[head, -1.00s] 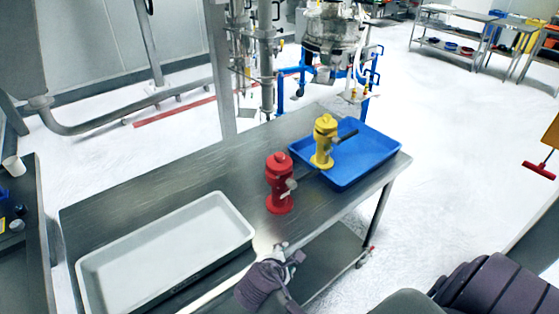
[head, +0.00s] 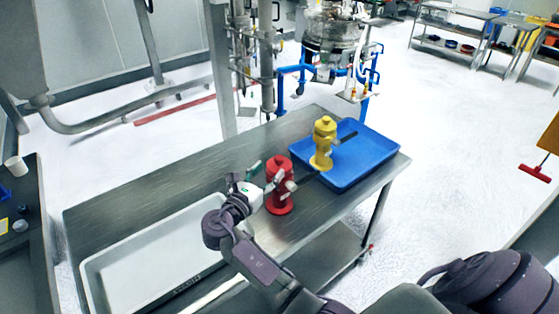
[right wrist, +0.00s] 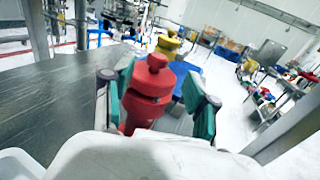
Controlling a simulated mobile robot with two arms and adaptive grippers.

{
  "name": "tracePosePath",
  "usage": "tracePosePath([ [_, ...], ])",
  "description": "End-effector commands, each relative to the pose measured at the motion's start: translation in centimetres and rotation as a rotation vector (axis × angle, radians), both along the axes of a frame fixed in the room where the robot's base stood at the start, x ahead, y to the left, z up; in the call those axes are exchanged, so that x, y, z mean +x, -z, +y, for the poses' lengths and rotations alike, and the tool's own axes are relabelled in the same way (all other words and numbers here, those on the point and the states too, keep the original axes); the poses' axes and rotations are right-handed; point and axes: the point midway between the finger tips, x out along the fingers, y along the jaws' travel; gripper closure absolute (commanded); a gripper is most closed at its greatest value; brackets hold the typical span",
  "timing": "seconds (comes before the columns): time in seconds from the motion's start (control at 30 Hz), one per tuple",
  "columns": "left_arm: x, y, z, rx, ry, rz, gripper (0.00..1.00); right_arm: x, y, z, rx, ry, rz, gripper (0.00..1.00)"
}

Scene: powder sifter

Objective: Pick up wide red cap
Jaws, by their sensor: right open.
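The wide red cap (head: 279,167) looks like a red hydrant-shaped piece standing upright on the steel table, left of the blue tray. It also shows in the right wrist view (right wrist: 148,92), upright between the fingers. My right gripper (head: 270,174) is open at the red piece, its green-padded fingers on either side of it. In the right wrist view the right gripper (right wrist: 160,100) spans the red piece; I cannot tell whether the fingers touch it. The lower part of the red piece is hidden by the gripper there. My left gripper is not in view.
A similar yellow piece (head: 323,143) stands at the near-left edge of the blue tray (head: 376,160). A white tray (head: 130,251) lies on the table's left part. The steel table (head: 150,196) is bare behind the white tray.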

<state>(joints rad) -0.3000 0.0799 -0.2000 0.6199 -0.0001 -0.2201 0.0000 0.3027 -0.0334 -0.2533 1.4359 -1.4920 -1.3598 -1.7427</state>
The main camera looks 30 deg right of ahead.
Motion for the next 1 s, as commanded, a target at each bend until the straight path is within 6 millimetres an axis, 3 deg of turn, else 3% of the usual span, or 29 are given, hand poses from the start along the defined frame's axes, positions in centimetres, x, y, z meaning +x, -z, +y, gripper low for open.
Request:
tracePosePath([
  [0.6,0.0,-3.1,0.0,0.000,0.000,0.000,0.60,3.3,-0.1,-6.0,0.001,0.000,0.000,0.42],
  [0.87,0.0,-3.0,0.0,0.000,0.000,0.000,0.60,3.5,0.1,-6.3,0.003,-0.001,-0.001,0.42],
  [1.0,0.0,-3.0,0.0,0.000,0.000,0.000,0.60,3.5,0.1,-6.3,0.003,-0.001,-0.001,0.64],
])
